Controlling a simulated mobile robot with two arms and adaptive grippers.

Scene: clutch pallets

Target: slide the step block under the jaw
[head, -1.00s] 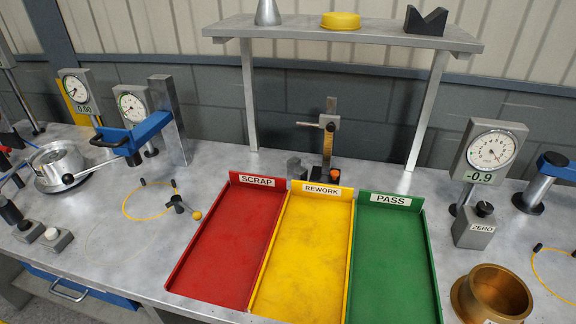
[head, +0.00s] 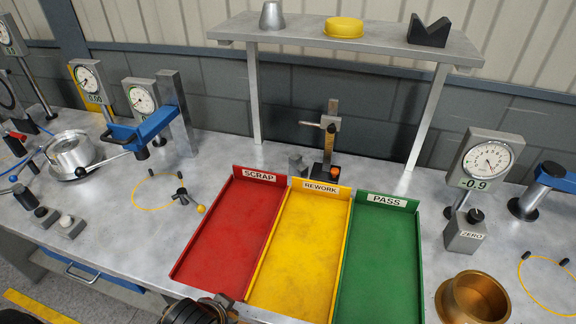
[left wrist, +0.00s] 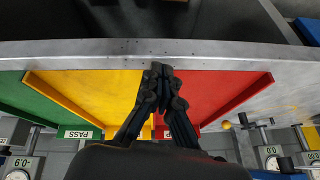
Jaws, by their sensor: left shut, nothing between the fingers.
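A small grey stepped block (head: 296,164), which looks like the step block, stands on the bench behind the red and yellow trays. Just right of it is a height gauge (head: 328,150) with a dark base and an upright column. Its jaw (head: 310,124) sticks out to the left, above the block's level; the block stands beside the gauge. My left gripper (left wrist: 160,72) is shut and empty in the left wrist view, at the bench's front edge by the red and yellow trays. Dark parts of my left arm show at the bottom of the head view. My right gripper is not in view.
Red SCRAP (head: 232,230), yellow REWORK (head: 300,250) and green PASS (head: 380,260) trays fill the bench middle. A shelf (head: 280,34) on posts stands behind. Dial gauges (head: 487,162) flank both sides. A brass cup (head: 474,298) sits at front right.

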